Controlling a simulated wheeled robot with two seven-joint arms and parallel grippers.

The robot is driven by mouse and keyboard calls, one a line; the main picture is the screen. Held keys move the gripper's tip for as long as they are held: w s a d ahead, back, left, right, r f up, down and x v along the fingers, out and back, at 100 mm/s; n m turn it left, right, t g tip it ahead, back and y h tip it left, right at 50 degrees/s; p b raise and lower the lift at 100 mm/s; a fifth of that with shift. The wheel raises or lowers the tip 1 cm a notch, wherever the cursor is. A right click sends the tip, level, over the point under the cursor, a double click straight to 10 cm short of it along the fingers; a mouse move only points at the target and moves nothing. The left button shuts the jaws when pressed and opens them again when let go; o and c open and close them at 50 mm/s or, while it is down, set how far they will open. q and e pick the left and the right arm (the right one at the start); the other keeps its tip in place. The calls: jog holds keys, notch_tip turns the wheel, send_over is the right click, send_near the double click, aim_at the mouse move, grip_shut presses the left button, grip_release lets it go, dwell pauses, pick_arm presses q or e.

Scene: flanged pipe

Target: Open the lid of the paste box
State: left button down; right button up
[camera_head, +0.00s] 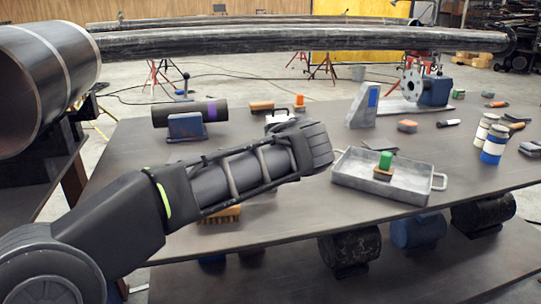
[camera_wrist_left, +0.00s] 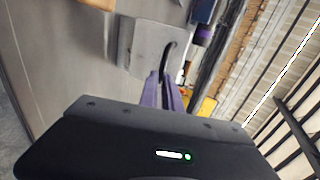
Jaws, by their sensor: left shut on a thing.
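The paste box seems to be the pale box with a dark handle (camera_head: 277,118) on the table, partly hidden behind my left arm. In the left wrist view a pale grey plate-like top (camera_wrist_left: 135,48) with a dark curved handle (camera_wrist_left: 172,47) shows. My left gripper (camera_wrist_left: 165,82) has its purple-grey fingers close together at the lower end of this handle, shut on it. In the head view the dark end of my left arm shows, but the fingertips are hidden. I cannot tell whether the lid is raised. My right gripper is not in view.
A metal tray (camera_head: 347,182) with a green-topped block stands right of my left arm. A dark cylinder on a blue stand (camera_head: 186,126) is behind left. A brush (camera_head: 218,215) lies below the arm. Jars (camera_head: 494,143) stand at the right. A large pipe (camera_head: 40,75) is at the left.

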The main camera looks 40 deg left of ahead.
pick_arm(q)
jog(key=c, duration=2)
grip_release()
notch_tip(320, 180, down, 2)
jog(key=shift+s+a, duration=0.1)
jog(key=shift+o, duration=0.9)
jog(key=shift+a+f, duration=0.1)
jog(key=shift+f, duration=0.05)
jog(key=o, duration=0.3)
jog(key=r+v, duration=0.1)
jog(key=v, duration=0.7)
jog(key=shift+w+p, duration=0.3)
jog(key=shift+p, duration=0.15)
